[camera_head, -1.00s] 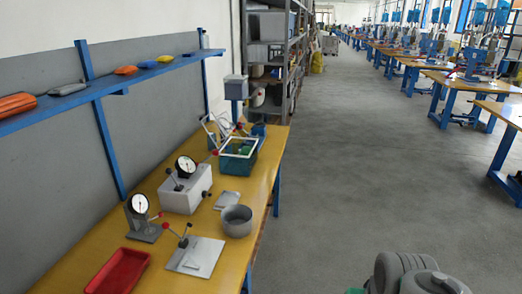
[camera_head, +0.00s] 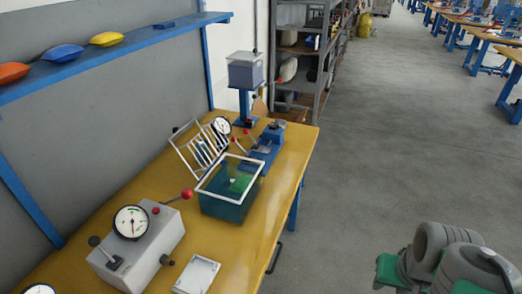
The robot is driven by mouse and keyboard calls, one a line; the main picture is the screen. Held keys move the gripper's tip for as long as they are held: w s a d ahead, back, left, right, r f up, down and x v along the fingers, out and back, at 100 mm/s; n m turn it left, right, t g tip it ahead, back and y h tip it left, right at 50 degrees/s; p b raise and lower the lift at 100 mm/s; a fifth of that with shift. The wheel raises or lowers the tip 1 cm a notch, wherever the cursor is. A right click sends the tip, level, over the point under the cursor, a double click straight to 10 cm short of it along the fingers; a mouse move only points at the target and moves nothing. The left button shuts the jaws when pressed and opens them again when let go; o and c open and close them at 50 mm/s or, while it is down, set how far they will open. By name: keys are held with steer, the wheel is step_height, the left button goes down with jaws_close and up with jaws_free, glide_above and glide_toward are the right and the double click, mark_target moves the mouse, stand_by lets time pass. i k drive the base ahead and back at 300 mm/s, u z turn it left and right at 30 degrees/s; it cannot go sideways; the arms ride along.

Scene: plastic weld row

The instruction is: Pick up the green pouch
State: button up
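A small green thing, seemingly the green pouch (camera_head: 240,183), lies inside a teal open-topped bin (camera_head: 222,208) with a white rim. The bin stands on the yellow workbench (camera_head: 290,165) near its right edge. The bin's wall hides the lower part of the green thing. Grey and green links of my own arm show at the lower right, over the floor and well apart from the bench. My gripper is not in view.
A grey gauge box (camera_head: 140,245) with a red-knobbed lever stands in front of the bin. A white wire rack (camera_head: 198,148) and a blue bench device (camera_head: 262,150) stand behind it. Orange, blue (camera_head: 63,53) and yellow pouches lie on the blue shelf. The floor to the right is clear.

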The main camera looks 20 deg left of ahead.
mark_target(240, 184)
steer(key=i, duration=2.45)
steer(key=u, duration=5.5)
steer(key=i, duration=0.5)
